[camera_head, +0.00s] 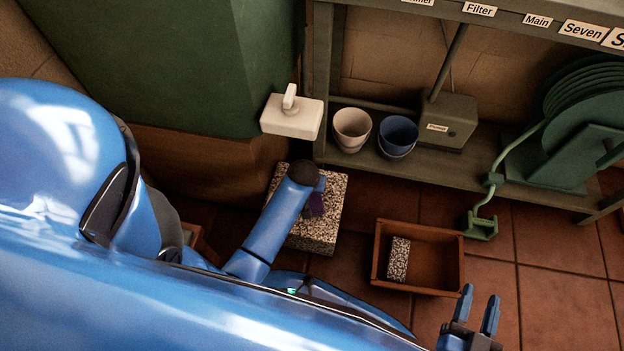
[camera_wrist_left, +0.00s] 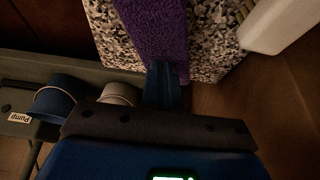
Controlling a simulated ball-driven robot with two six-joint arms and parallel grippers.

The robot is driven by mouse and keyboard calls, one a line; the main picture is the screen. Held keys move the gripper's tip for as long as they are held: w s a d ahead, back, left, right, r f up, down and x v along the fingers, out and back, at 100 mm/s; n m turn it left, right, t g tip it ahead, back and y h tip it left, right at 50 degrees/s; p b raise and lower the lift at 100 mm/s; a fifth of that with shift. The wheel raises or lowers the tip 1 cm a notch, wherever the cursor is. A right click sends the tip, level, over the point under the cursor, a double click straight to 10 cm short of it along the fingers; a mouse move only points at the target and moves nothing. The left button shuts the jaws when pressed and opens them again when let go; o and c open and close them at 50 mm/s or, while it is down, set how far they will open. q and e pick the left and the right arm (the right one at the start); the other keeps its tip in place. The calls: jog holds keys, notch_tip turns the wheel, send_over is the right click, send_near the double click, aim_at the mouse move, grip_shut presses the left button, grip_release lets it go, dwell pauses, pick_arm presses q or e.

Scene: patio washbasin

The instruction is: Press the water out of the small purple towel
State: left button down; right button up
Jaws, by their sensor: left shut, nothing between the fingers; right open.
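The small purple towel (camera_wrist_left: 152,28) lies over a speckled stone block (camera_wrist_left: 205,40) in the left wrist view. In the head view only a bit of the towel (camera_head: 316,205) shows beside my left gripper (camera_head: 320,186), on the speckled block (camera_head: 322,228). My left gripper (camera_wrist_left: 163,70) is shut with nothing between its fingers; its tips are at the towel's near end. Whether they press on it I cannot tell. My arm hides part of the block and towel. My right gripper (camera_head: 481,296) is open and empty at the lower right, beside the brown tray (camera_head: 440,270).
A white fixture with a knob (camera_head: 291,117) stands out above the block. A beige pot (camera_head: 351,128), a blue pot (camera_head: 397,135) and a grey pump box (camera_head: 448,120) stand on the shelf. The tray holds a small speckled piece (camera_head: 398,260). A green hose reel (camera_head: 585,115) is at right.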

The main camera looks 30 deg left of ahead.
notch_tip(320, 180, up, 8)
jog(key=p, duration=0.6)
jog(key=shift+f+p, duration=0.25)
jog(key=shift+p, duration=0.15)
jog(key=shift+s, duration=0.1)
